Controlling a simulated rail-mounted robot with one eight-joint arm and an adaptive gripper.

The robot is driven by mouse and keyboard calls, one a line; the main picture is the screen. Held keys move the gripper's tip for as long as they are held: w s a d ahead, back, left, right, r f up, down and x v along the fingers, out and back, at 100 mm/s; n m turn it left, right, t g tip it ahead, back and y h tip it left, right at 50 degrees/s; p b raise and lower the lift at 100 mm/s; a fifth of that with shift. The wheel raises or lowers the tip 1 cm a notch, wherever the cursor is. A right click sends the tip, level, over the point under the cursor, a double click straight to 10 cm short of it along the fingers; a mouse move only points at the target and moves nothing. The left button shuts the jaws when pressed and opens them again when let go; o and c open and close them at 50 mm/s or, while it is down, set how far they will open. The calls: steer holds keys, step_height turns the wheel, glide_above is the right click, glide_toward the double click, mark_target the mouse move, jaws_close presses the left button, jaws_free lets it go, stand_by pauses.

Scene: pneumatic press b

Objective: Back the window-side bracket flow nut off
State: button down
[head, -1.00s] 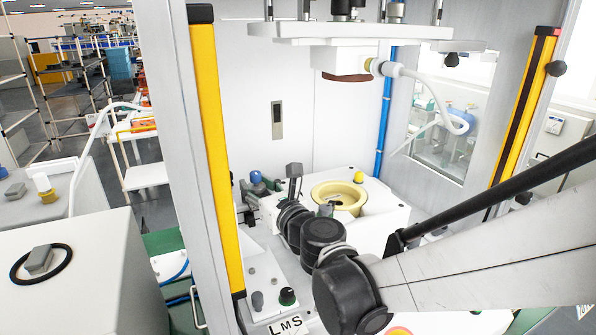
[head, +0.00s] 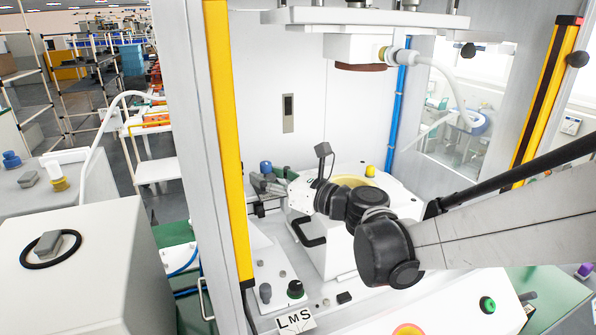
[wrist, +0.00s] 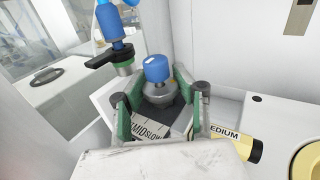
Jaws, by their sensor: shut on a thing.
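In the wrist view, a blue-capped fitting with a grey round nut (wrist: 159,92) stands on a bracket above a label reading "MID SLOW". The blue cap (wrist: 157,68) stands up above the fingers. The exact contact is partly hidden by the fingers.
A second blue valve (wrist: 114,30) with a black lever stands just up-left in the wrist view.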

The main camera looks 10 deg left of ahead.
steer(key=shift+n+g+y, duration=0.3)
steer(key=shift+n+g, duration=0.3)
steer(key=shift+g, duration=0.6)
steer(key=c, duration=1.2)
jaws_free()
step_height(320, 180, up, 10)
steer(key=shift+c, duration=0.4)
